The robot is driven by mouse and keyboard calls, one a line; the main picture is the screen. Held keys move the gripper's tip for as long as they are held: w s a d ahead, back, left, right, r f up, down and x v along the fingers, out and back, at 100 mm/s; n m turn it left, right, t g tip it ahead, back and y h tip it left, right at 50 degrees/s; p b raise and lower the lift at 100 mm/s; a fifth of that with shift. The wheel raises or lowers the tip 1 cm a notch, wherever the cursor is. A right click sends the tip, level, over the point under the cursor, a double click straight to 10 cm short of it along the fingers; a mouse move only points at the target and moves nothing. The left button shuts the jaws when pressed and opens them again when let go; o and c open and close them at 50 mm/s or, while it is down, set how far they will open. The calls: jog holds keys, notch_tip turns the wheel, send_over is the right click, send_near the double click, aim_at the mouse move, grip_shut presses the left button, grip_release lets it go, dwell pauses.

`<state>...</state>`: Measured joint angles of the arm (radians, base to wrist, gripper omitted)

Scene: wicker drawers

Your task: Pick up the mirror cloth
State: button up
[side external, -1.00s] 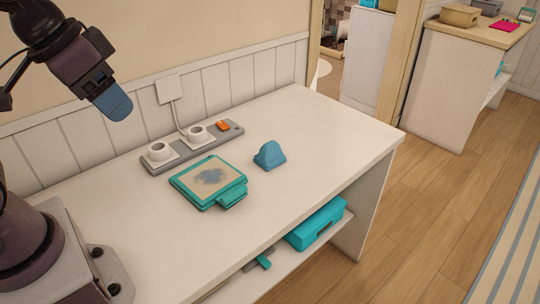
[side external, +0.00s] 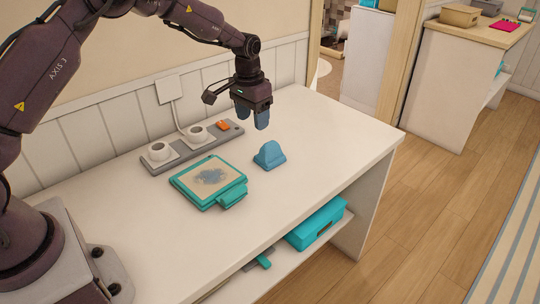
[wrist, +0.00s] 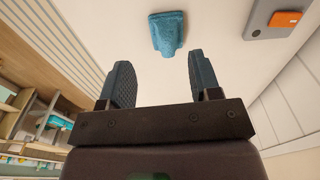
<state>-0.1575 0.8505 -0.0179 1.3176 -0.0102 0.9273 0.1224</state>
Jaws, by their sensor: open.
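The mirror cloth appears to be the blue peaked, folded piece (side external: 269,155) on the white table, right of the teal-framed mirror-like panel. It also shows in the wrist view (wrist: 167,33), beyond the fingertips and roughly between them. My gripper (side external: 254,122) is open and empty, above the table and a little behind and left of the cloth, fingers pointing down. In the wrist view my gripper (wrist: 159,72) shows two blue-grey fingers wide apart. Nothing touches the cloth. The teal-framed panel (side external: 183,190) lies flat with a blue-grey smudge on its face.
A grey power strip (side external: 176,161) with two white plugs and an orange switch (side external: 223,125) lies along the wall behind. A teal box (side external: 316,223) sits on the shelf below. The table's right end (side external: 360,135) is clear.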

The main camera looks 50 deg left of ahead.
jog(key=w+r+t, duration=0.1)
jog(key=w, duration=0.4)
send_over(270, 142)
jog(key=shift+m, duration=0.4)
jog(key=f, duration=0.6)
jog(key=shift+s+a+f, duration=0.15)
jog(key=shift+s+f, duration=0.1)
jog(key=shift+f, duration=0.05)
jog(key=shift+w+f, duration=0.15)
jog(key=shift+f, duration=1.35)
jog(key=shift+w+f, duration=0.15)
jog(key=shift+f, duration=1.35)
jog(key=shift+c, duration=0.4)
jog(key=c, duration=0.9)
